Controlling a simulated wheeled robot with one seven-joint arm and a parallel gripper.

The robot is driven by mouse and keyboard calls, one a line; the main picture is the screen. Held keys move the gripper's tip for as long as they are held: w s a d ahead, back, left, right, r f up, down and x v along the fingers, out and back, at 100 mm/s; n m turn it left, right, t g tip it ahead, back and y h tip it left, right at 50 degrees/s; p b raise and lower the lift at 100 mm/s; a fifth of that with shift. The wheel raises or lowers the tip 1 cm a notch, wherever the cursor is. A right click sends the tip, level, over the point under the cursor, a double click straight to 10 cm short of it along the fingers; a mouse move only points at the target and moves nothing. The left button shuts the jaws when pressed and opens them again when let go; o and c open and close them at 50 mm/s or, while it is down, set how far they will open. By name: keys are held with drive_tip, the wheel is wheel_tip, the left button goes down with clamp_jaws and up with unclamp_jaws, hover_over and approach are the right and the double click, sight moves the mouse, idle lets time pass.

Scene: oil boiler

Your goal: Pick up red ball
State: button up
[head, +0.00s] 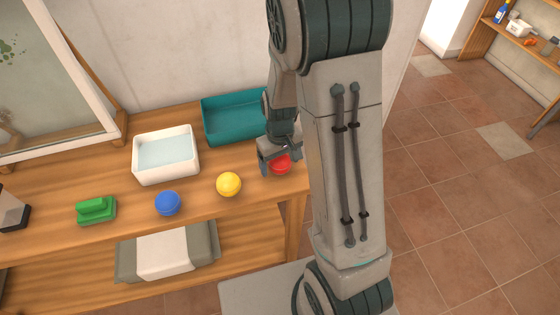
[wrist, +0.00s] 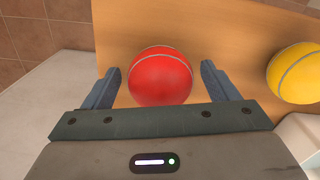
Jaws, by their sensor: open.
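The red ball (head: 280,165) sits on the wooden table near its right end, partly hidden by my gripper in the head view. In the wrist view the red ball (wrist: 160,76), with a grey stripe, lies between my two fingers, with a gap on each side. My gripper (wrist: 160,88) is open, its fingertips level with the ball. In the head view my gripper (head: 278,160) is at the ball, just above the table.
A yellow ball (head: 229,184) and a blue ball (head: 168,203) stand to the left, then a green block (head: 96,210). Behind are a white tray (head: 139,172) of pale blue and an empty teal bin (head: 206,122). The table's edge (head: 300,184) is close to the red ball.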

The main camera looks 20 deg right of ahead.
drive_tip(key=shift+f, duration=0.1)
drive_tip(key=c, duration=1.2)
wheel_tip(320, 180, up, 4)
drive_tip(key=shift+r+b, duration=0.1)
drive_tip(key=shift+b, duration=0.2)
drive_tip(key=s+a+r, duration=0.1)
drive_tip(key=s+r, duration=0.1)
drive_tip(key=s, duration=0.1)
drive_tip(key=s+a+r, duration=0.1)
drive_tip(key=s+r, duration=0.1)
drive_tip(key=s, duration=0.2)
drive_tip(key=s+r, duration=0.2)
drive_tip(key=s, duration=0.2)
drive_tip(key=shift+s+a+r+b, duration=0.2)
drive_tip(key=shift+a+r+b, duration=0.2)
